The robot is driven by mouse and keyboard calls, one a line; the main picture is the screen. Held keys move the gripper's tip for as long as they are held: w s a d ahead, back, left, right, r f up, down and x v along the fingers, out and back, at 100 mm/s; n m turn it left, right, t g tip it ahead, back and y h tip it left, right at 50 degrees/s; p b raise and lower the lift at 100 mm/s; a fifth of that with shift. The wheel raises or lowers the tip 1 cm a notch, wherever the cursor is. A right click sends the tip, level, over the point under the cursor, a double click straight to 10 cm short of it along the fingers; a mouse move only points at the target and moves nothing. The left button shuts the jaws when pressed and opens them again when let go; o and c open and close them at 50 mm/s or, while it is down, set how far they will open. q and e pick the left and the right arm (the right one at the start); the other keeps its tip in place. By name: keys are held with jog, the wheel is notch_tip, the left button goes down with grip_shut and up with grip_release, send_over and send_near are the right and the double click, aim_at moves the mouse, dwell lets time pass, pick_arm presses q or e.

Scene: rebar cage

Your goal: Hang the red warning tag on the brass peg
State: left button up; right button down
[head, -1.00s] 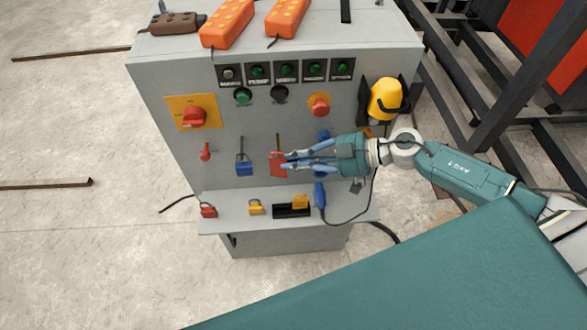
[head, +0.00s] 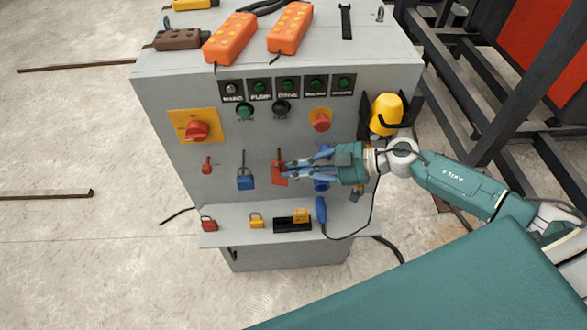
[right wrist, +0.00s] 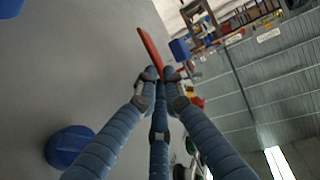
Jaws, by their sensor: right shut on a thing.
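The red warning tag (head: 279,177) is upright in front of the grey cabinet's front panel, with a thin brownish strip rising from its top. My right gripper (head: 285,168) comes in from the right, its blue fingers shut on the tag's right edge. In the right wrist view the tag (right wrist: 151,50) shows nearly edge-on between the fingertips (right wrist: 162,76), close to the grey panel. I cannot tell whether the tag touches the panel. I cannot clearly make out the brass peg; it may be at the strip above the tag. My left gripper is not in view.
A blue tag-like piece (head: 246,178) hangs left of the red tag. Blue sockets (head: 321,184) sit behind my right fingers. A yellow lamp (head: 386,113) is at the panel's right edge.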

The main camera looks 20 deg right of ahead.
jog(key=c, duration=1.8)
grip_release()
jog(key=v, duration=1.2)
jog(key=shift+f, duration=0.1)
